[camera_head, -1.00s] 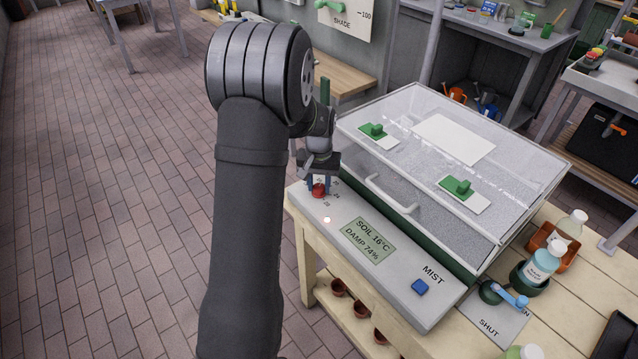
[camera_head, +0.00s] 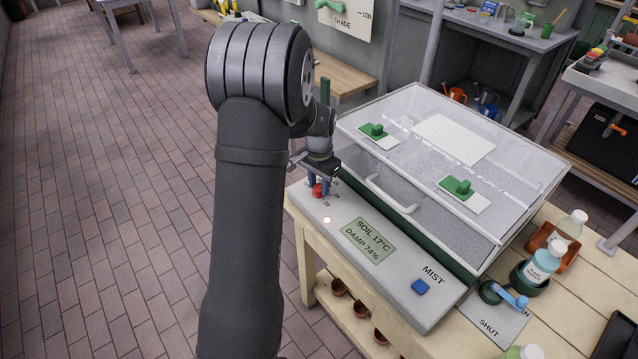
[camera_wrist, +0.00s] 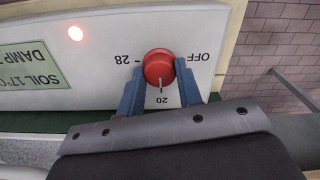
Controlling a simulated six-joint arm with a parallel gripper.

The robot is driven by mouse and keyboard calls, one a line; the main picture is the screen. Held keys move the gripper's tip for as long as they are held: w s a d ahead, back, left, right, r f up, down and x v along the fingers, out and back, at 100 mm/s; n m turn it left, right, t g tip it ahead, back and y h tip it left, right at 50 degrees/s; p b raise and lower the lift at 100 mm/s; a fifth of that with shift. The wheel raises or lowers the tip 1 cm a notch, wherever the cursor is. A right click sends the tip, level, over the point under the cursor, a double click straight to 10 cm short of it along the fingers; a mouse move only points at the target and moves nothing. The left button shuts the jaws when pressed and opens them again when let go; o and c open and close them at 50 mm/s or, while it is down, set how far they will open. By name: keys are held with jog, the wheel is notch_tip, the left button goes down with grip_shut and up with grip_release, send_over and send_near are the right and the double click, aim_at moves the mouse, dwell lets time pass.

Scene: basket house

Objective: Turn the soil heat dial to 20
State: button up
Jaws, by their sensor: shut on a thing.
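The red soil heat dial (camera_head: 317,191) sits on the left end of the propagator's grey panel. In the wrist view the dial (camera_wrist: 158,66) shows a white pointer line towards the 20 mark, with 28 and OFF on either side. My gripper (camera_wrist: 159,80) is shut on the dial, one blue finger on each side; in the head view my gripper (camera_head: 318,186) is partly hidden by my wrist. The display (camera_head: 368,240) reads SOIL 17°C and DAMP 74%. A small light (camera_head: 327,220) glows near the dial.
The clear-lidded propagator (camera_head: 455,160) with two green-knobbed vents stands right behind the panel. The blue MIST button (camera_head: 420,286) and a blue-handled valve (camera_head: 513,297) marked SHUT are to the right. Brick floor lies left.

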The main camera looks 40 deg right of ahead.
aim_at(319, 187)
dwell(0.3)
jog(key=o, duration=1)
notch_tip(319, 187, up, 17)
jog(key=shift+r, duration=0.2)
jog(key=shift+f, duration=0.15)
notch_tip(319, 187, down, 17)
jog(key=shift+f, duration=0.1)
dwell(0.5)
